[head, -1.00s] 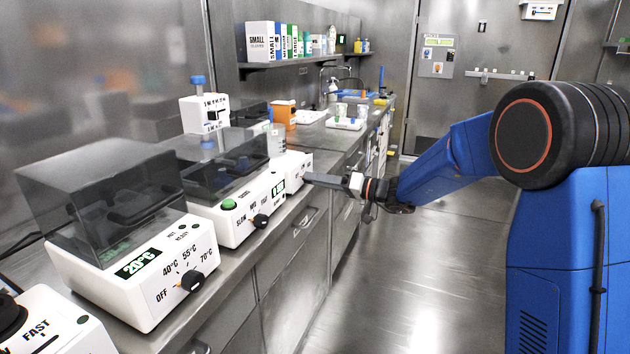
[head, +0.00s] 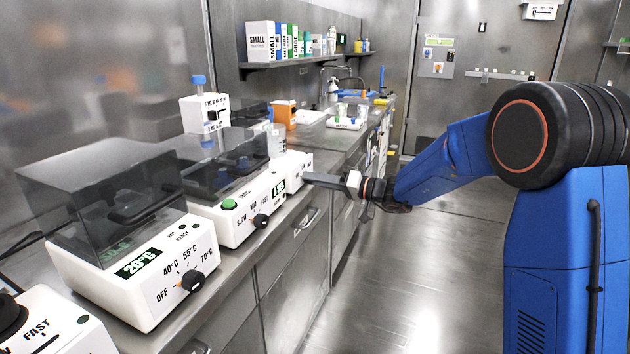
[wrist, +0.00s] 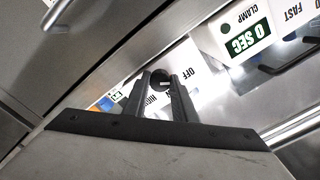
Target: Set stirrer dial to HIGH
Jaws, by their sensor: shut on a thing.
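The stirrer is a white box (head: 293,165) on the left counter, beyond the larger lidded machines. In the wrist view its white front panel (wrist: 205,78) shows the printed words OFF and HIGH. A round black dial (wrist: 160,80) with a light pointer mark sits between my two fingertips. My gripper (wrist: 160,92) is shut on this dial. In the head view my gripper (head: 310,178) reaches leftward to the stirrer's front, and the dial is hidden there. The word HIGH is partly covered by a finger. I cannot tell exactly which label the pointer faces.
Drawer handles (head: 308,218) stick out below the counter. The floor (head: 400,270) is clear.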

